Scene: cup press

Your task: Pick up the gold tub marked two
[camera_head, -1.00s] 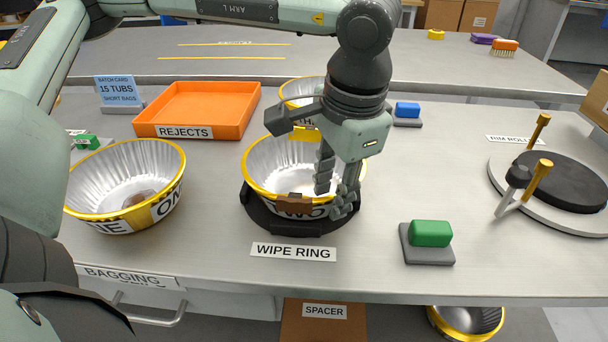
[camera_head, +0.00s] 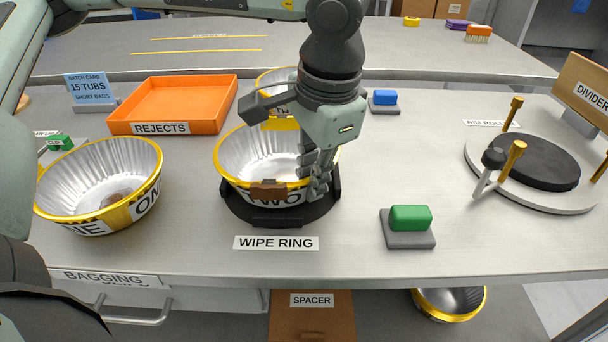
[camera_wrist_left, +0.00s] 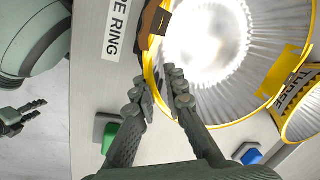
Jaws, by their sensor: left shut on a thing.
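The gold-rimmed tub marked TWO (camera_head: 240,155) sits upright in the dark wipe ring (camera_head: 240,212), behind the WIPE RING label. It also shows in the left wrist view (camera_wrist_left: 235,85). My left gripper (camera_head: 316,182) is shut on the tub's front right rim, one finger inside and one outside. In the left wrist view my left gripper (camera_wrist_left: 162,98) has the rim between its fingertips. My right gripper (camera_wrist_left: 22,118) shows small at the left of the wrist view, apart from the tub, its fingers spread and empty.
A tub marked ONE (camera_head: 100,180) stands to the left, and one marked THREE (camera_wrist_left: 302,112) close behind. An orange REJECTS tray (camera_head: 180,105) is at back left. A green block (camera_head: 410,218) and the rim roller (camera_head: 535,170) are to the right.

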